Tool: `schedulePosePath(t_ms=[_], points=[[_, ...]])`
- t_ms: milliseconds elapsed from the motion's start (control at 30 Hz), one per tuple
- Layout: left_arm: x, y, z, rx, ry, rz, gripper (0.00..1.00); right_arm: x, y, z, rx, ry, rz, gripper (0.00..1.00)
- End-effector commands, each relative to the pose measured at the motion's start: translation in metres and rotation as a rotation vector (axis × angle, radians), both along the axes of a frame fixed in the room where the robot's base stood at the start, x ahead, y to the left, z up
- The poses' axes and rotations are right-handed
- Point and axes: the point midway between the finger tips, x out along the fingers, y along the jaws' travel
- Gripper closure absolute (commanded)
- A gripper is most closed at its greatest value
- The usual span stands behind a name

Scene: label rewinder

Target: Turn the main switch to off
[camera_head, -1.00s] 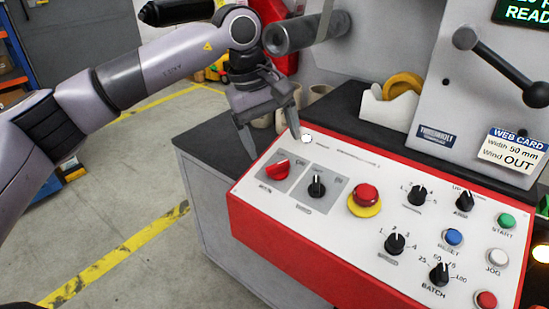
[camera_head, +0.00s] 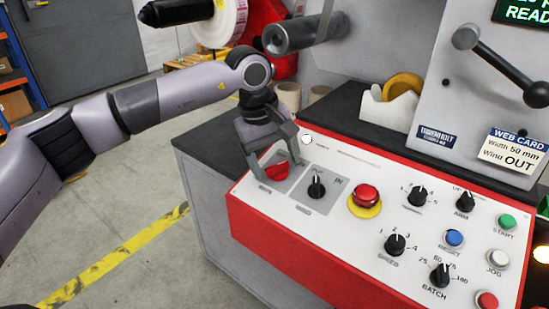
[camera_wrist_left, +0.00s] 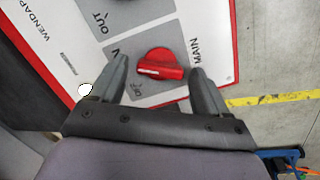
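The main switch is a red rotary knob (camera_head: 276,171) on a grey plate at the left end of the white panel. In the left wrist view the knob (camera_wrist_left: 160,65) lies beside the word MAIN, its pale-marked end pointing left in the picture. My left gripper (camera_head: 275,168) points down over the switch, its fingers apart on either side of the knob. In the left wrist view the left gripper (camera_wrist_left: 158,66) is open, with a visible gap between each finger and the knob. Whether the fingertips touch the panel cannot be told. My right gripper is not in view.
A black selector (camera_head: 316,185) sits just right of the switch, then the red emergency stop (camera_head: 366,195) on yellow. More knobs and coloured buttons fill the panel's right. A grey roller (camera_head: 290,35) hangs behind my left wrist. Open floor lies left of the cabinet.

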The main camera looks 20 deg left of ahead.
Motion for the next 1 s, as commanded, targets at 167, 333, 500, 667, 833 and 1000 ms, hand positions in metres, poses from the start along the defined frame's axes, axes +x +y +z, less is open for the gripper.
schedulePosePath(t_ms=[167, 333, 500, 667, 833, 1000], points=[[0.000, 0.000, 0.000, 0.000, 0.000, 0.000, 0.75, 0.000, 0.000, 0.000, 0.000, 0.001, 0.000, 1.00], [0.000, 0.000, 0.000, -0.002, 0.000, 0.005, 0.75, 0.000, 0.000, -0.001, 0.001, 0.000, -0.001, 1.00], [0.000, 0.000, 0.000, -0.011, 0.004, 0.041, 0.75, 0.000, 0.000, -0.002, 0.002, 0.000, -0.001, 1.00], [-0.001, 0.000, -0.001, -0.033, 0.012, 0.119, 0.75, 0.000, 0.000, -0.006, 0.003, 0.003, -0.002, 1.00], [-0.001, 0.001, -0.002, -0.068, 0.023, 0.252, 0.75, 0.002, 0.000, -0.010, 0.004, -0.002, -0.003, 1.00], [-0.002, 0.001, -0.002, -0.109, 0.037, 0.406, 0.75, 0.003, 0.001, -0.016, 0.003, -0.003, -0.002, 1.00]])
